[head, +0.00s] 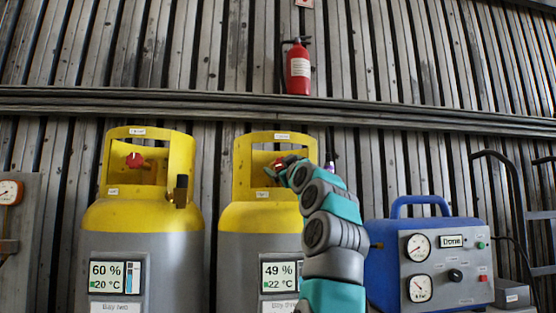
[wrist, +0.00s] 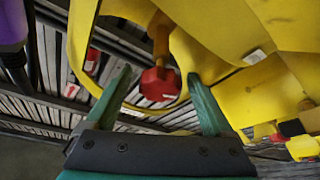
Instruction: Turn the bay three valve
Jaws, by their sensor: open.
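The bay three cylinder (head: 232,240) is grey with a yellow top and collar. Its panel (head: 283,275) reads 49 % and 22 °C. The bay three valve has a red knob (head: 279,165) inside the collar opening, partly covered by my gripper in the head view. In the wrist view the red knob (wrist: 160,84) sits on a brassy stem between the fingertips. My gripper (head: 274,171) is open at the knob, with one green finger on each side in the wrist view (wrist: 158,77). A gap shows on both sides, so it is not gripped.
The bay two cylinder (head: 100,218) stands to the left, with its own red valve (head: 135,160) and a panel reading 60 %. A blue and grey machine (head: 405,240) with gauges stands to the right.

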